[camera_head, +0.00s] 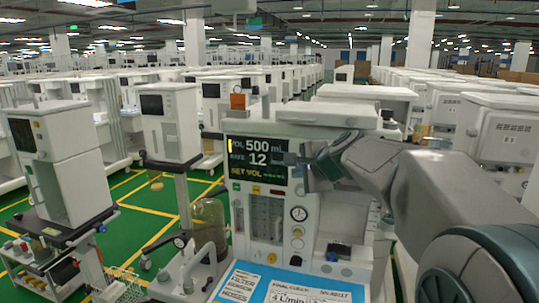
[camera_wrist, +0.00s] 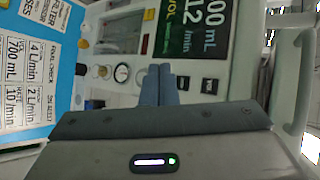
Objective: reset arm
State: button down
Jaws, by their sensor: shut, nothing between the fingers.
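My gripper (camera_wrist: 160,70) is shut and empty, its two fingers side by side in the wrist view. In the head view my arm reaches in from the right, and my gripper (camera_head: 292,159) is in front of the anaesthesia machine, beside its dark screen (camera_head: 250,158). The screen reads 500 mL and 12, and it also shows in the wrist view (camera_wrist: 203,30). Whether the fingertips touch the machine cannot be told. Below the screen are gauges (camera_head: 298,214) and flow tubes. A blue-edged card (camera_head: 225,280) lies on the machine's front shelf.
Another white machine (camera_head: 62,165) stands on a cart at the left. Rows of white machines fill the hall behind. Green floor (camera_head: 140,225) with yellow lines shows between the carts at the left.

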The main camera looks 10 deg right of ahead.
jog(key=s+f+n+g+h, duration=0.1)
jog(key=s+f+n, duration=0.4)
jog(key=s, duration=0.5)
jog(key=s+f+n+g+h, duration=0.1)
jog(key=s+f+n+g, duration=0.3)
jog(key=s+f, duration=0.3)
jog(key=s+d+f+n+g+h, duration=0.1)
jog(key=s+f+n, duration=0.6)
jog(key=s, duration=0.7)
jog(key=shift+s+g+h, duration=0.25)
jog(key=shift+g+h, duration=0.35)
jog(key=shift+g, duration=0.3)
